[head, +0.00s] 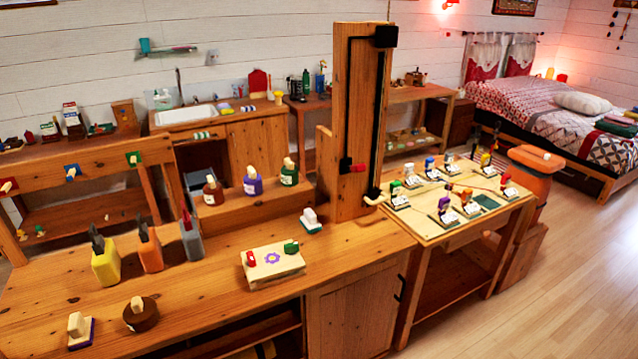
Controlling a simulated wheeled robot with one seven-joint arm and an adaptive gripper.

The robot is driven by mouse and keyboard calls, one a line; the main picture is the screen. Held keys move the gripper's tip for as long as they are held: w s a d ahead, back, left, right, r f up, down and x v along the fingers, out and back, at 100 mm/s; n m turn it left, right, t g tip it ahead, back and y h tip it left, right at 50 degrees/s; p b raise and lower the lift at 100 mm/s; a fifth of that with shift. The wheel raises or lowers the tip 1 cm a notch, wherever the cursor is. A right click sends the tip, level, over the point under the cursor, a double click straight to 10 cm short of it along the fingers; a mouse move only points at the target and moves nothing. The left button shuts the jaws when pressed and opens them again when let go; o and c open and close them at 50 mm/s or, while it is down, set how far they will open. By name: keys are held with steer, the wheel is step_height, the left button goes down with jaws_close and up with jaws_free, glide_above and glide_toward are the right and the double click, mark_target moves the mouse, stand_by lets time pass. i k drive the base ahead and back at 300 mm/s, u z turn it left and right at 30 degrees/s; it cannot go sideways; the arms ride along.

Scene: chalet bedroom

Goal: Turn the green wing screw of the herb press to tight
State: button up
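The herb press (283,272) looks to be the small pale wooden block lying flat on the wooden counter, near the middle of the head view. A purple flower-like mark is on its top. The green wing screw (291,247) stands at its far right corner. A red wing screw (250,259) stands at its left side. The screws are too small to tell how tight they are. My gripper is not in view, and nothing touches the press.
A tall wooden post (352,120) with a black slotted track rises behind the press to the right. A white-handled block (310,221) sits behind it. Yellow, orange and grey bottles (106,266) stand left. The counter (215,300) around the press is mostly clear.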

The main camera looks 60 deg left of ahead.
mark_target(291, 249)
steer(key=k, duration=0.45)
steer(key=u, duration=2.15)
